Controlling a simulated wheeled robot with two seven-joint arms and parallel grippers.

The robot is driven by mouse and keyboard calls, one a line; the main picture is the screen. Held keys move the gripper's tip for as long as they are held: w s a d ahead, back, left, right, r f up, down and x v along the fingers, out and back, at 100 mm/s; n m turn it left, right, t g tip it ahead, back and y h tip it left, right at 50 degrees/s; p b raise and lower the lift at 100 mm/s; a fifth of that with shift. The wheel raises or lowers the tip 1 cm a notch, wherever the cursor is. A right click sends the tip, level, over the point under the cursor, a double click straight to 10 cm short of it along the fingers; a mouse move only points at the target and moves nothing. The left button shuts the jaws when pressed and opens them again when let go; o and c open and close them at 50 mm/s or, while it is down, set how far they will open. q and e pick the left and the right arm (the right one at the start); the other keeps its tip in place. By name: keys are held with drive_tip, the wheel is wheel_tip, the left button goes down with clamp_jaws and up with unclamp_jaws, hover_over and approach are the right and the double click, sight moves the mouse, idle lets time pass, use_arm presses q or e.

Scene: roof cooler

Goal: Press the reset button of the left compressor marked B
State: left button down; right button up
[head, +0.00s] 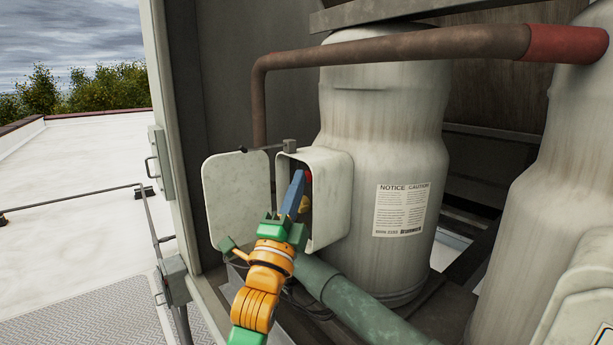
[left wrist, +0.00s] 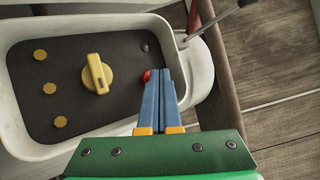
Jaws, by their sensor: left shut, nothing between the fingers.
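The left compressor (head: 375,125) is a tall pale cylinder; no letter B can be read on it. Its terminal box (head: 332,175) stands open, with its pale lid (head: 237,200) swung out to the left. Inside is a red button (head: 309,174), partly covered by my fingers; it also shows in the left wrist view (left wrist: 147,76). My left gripper (head: 299,176) is shut and empty, its blue fingers reaching into the box. In the left wrist view the fingertips (left wrist: 164,73) are right beside the red button; I cannot tell whether they touch it. My right gripper is not in view.
A yellow knob (left wrist: 97,74) and several small yellow round parts sit on the box's dark panel (left wrist: 75,115). A brown pipe (head: 390,46) crosses above and a green pipe (head: 345,296) runs below. Another compressor (head: 555,185) stands at the right.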

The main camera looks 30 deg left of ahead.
use_arm(q)
drive_tip(key=shift+s, duration=0.1)
drive_tip(key=s+a, duration=0.2)
drive_tip(key=s, duration=0.3)
drive_tip(key=shift+s+a+p, duration=0.2)
drive_tip(key=shift+s+p, duration=0.05)
drive_tip(key=shift+p, duration=0.2)
drive_tip(key=shift+w, duration=0.1)
